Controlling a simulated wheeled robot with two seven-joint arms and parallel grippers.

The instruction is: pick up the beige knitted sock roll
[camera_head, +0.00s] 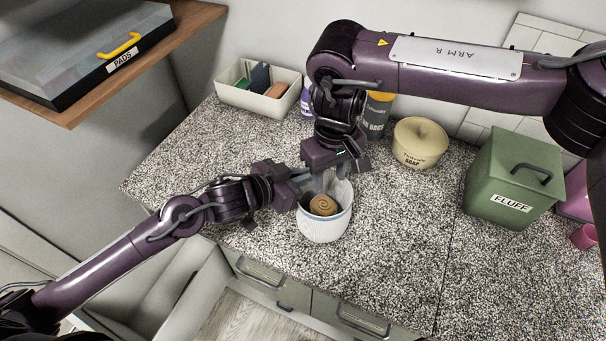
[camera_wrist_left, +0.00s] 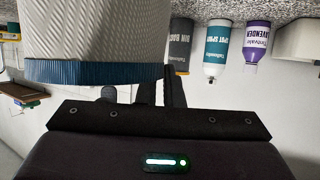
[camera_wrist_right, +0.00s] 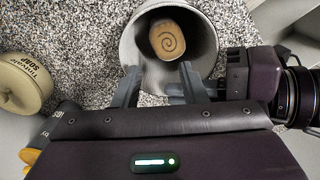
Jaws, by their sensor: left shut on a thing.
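The beige knitted sock roll (camera_head: 323,205), with a spiral on its end, lies inside a white ribbed bin (camera_head: 325,229) on the counter. The roll also shows in the right wrist view (camera_wrist_right: 167,40), inside the bin. My left gripper (camera_head: 301,180) is shut on the bin's rim at its left side; the left wrist view shows the bin's ribbed wall and blue rim band (camera_wrist_left: 92,71) up close. My right gripper (camera_head: 326,182) points down over the bin's mouth. Its fingers (camera_wrist_right: 160,87) are apart with nothing between them, and the roll lies beyond their tips.
A cream soap tin (camera_head: 419,145) and a green FLUFF box (camera_head: 513,180) stand to the right. A bin-bag canister (camera_head: 376,115), a purple bottle (camera_head: 307,105) and a cream caddy (camera_head: 259,89) stand behind. The counter left of the bin is clear.

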